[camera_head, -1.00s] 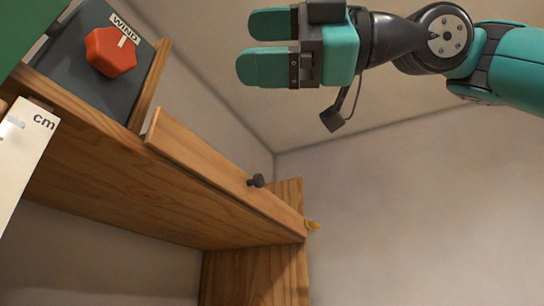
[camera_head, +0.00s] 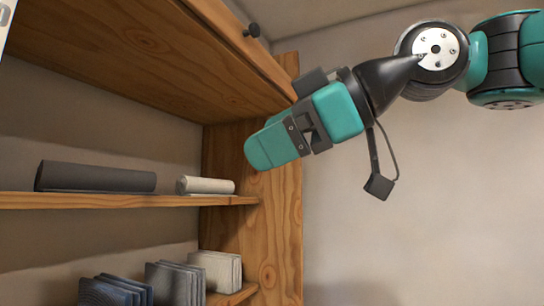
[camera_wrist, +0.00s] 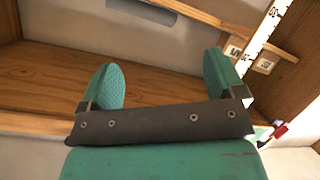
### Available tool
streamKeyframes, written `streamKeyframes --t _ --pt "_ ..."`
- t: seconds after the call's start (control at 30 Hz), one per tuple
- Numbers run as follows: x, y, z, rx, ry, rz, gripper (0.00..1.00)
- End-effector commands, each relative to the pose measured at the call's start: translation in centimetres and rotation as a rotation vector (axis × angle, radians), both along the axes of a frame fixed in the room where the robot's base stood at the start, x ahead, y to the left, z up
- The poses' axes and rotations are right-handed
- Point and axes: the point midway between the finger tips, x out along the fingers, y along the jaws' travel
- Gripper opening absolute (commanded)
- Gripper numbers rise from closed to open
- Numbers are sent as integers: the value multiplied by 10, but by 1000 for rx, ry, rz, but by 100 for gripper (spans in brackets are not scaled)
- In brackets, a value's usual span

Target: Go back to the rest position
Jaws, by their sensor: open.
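My gripper (camera_head: 266,148) is in the upper middle of the head view, teal with a dark bracket, its fingers pointing left and slightly down in front of the wooden side panel (camera_head: 280,225). From this side its fingers overlap. In the wrist view my gripper (camera_wrist: 160,75) has its two teal fingers wide apart with nothing between them. Past the fingers there is a wooden board (camera_wrist: 165,88).
A wooden shelf (camera_head: 130,202) holds a dark roll (camera_head: 95,178) and a pale roll (camera_head: 205,186). Several folded stacks (camera_head: 172,284) are below. A dark knob (camera_head: 252,30) sits on the upper ledge. A scale strip (camera_wrist: 262,38) shows in the wrist view. The right wall area is clear.

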Motion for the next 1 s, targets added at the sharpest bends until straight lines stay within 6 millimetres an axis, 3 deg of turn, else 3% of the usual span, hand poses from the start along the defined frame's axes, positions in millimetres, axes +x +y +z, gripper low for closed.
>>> streamKeyframes --t 0.03,0.17,0.27,0.4,0.5,0.6,0.7,0.8,1.0 --pt "4 -8 -51 -26 103 -51 88" --pt "4 -31 -153 -100 359 -193 88" --pt "-7 -52 -230 -161 544 -302 88" --pt "-38 -85 -332 -257 787 -456 88" --pt "-66 -108 -391 -323 933 -556 88" --pt "-92 -127 -434 -380 1043 -632 88" --pt "-111 -139 -459 -418 1111 -686 88" --pt "-120 -145 -470 -438 1145 -713 88" --pt "-123 -146 -471 -443 1153 -718 88"
